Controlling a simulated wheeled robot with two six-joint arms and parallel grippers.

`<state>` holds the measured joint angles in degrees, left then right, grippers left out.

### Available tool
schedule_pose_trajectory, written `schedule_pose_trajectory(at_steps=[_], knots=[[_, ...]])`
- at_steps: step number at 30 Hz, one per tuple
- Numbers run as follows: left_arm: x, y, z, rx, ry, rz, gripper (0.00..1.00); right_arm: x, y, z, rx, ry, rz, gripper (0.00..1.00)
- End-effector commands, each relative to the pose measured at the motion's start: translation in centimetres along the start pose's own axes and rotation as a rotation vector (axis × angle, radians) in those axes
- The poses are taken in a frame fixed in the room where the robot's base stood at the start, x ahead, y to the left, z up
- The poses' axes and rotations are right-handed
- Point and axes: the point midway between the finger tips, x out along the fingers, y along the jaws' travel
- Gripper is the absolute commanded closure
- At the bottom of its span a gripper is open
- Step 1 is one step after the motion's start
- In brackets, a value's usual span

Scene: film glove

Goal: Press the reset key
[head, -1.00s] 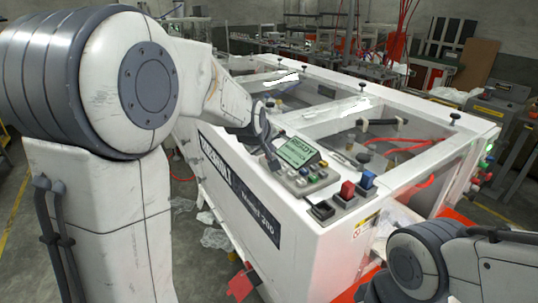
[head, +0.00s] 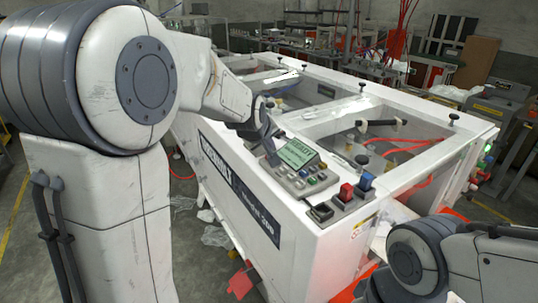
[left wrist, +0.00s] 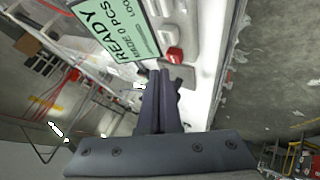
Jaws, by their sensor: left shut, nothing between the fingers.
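The control panel (head: 290,183) sits on the near top corner of the white machine. Its green display (head: 297,152) reads READY. In the left wrist view the display (left wrist: 122,30) also shows "MADE 0 PCS". Several small coloured keys (head: 311,180) lie below the display; I cannot read which is the reset key. My left gripper (head: 274,162) is shut and empty, at the panel's left edge beside the display. In the left wrist view its fingertips (left wrist: 160,72) appear close to a red key (left wrist: 174,55); contact cannot be told. My right gripper is out of view.
My right arm is at the lower right. Crumpled clear film lies on the floor.

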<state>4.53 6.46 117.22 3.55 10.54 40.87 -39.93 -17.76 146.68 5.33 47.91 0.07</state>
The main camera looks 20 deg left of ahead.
Motion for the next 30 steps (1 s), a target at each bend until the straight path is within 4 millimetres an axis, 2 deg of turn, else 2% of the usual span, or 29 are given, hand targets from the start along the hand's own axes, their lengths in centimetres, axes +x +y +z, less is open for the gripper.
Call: schedule_pose_trajectory(at_steps=[13,30], knots=[[-3.2,2.4,-2.3,0.0,0.0,0.0,1.0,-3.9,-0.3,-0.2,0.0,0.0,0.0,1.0],[-3.4,2.4,-2.4,0.0,0.0,0.0,1.0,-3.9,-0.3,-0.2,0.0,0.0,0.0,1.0]])
